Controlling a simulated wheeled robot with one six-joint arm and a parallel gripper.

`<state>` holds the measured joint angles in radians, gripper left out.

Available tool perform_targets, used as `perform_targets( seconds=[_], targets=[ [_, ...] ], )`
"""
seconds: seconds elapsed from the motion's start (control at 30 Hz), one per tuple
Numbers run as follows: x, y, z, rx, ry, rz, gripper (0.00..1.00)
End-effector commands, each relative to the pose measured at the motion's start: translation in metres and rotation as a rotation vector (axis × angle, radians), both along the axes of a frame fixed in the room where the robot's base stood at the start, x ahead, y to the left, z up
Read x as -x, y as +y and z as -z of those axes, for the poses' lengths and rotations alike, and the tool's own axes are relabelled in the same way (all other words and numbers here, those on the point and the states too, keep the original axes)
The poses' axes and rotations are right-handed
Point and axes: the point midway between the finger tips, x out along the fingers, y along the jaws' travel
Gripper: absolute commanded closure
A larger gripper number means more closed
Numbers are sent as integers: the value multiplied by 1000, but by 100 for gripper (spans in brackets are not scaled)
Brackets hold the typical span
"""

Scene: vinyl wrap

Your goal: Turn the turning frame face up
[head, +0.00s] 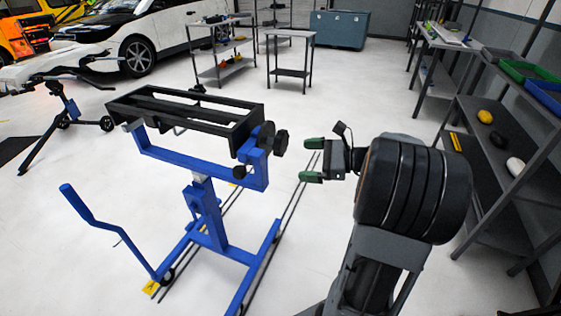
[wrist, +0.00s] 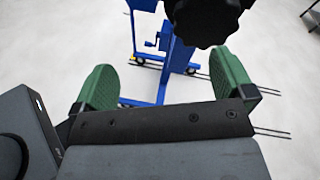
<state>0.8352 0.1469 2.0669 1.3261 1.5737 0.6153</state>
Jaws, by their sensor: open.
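The turning frame (head: 180,102) is a black rectangular frame with long bars, held on a blue stand (head: 205,205) left of centre in the head view. It lies about level. A black knob (head: 281,142) sits at its right end, and a dark star-shaped knob (wrist: 205,18) shows at the top of the wrist view. My gripper (head: 312,160) has green fingertips, is open and empty, and is just right of the knob, apart from it. In the wrist view, my gripper (wrist: 165,85) has its fingers spread wide below the knob. The blue stand is partly visible behind.
Grey shelves (head: 500,160) with small items stand at the right. A small table (head: 290,55), a shelf cart (head: 222,60) and a white car (head: 140,35) are at the back. Floor around the stand is clear.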

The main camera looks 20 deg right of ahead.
Motion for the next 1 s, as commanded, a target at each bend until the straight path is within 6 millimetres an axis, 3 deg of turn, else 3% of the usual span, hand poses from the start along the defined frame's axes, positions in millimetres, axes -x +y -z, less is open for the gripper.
perform_targets(
  seconds=[0.03, 0.1, 0.27, 0.73, 1.0],
  targets=[
    [-1, -20, 10, -69, -13, 54, 0],
    [-2, -37, 9, -139, -33, 103, 0],
    [-10, -49, 6, -209, -58, 148, 0],
    [-73, 9, 5, -211, -59, 150, 0],
    [-96, 30, 5, -210, -58, 152, 0]
  ],
)
